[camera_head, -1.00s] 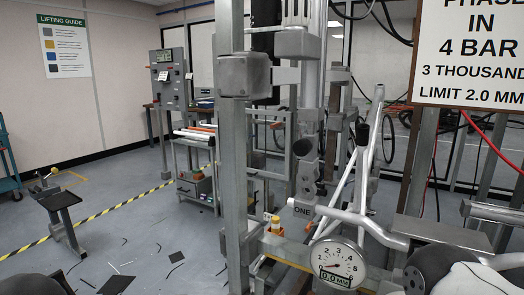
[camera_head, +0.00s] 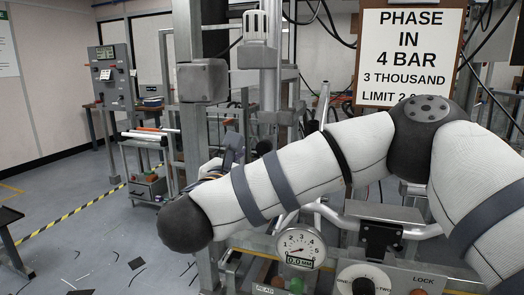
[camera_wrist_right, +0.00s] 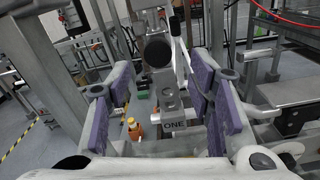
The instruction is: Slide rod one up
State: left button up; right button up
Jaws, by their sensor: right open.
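In the right wrist view a steel block labelled ONE (camera_wrist_right: 178,125) stands between the fingers of my right gripper (camera_wrist_right: 160,85). Its purple pads are spread wide, with gaps on both sides of the block. A dark round-ended cylinder (camera_wrist_right: 158,53) stands just beyond the block. In the head view my right arm crosses the middle and hides the ONE block; only part of the right gripper (camera_head: 232,148) shows behind the arm. The dial gauge (camera_head: 301,247) reads 0.0 MM. My left gripper is not in view.
A knob panel (camera_head: 362,280) marked ONE and TWO, with a LOCK label, sits low in front. A sign (camera_head: 412,55) says phase in, 4 bar. A steel post (camera_head: 187,120) stands left of the arm. An orange-yellow bottle (camera_wrist_right: 135,130) is near the left finger. Open floor lies left.

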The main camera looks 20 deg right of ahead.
aim_at(262, 149)
jog(key=x, duration=0.5)
jog(key=shift+w+r, duration=0.15)
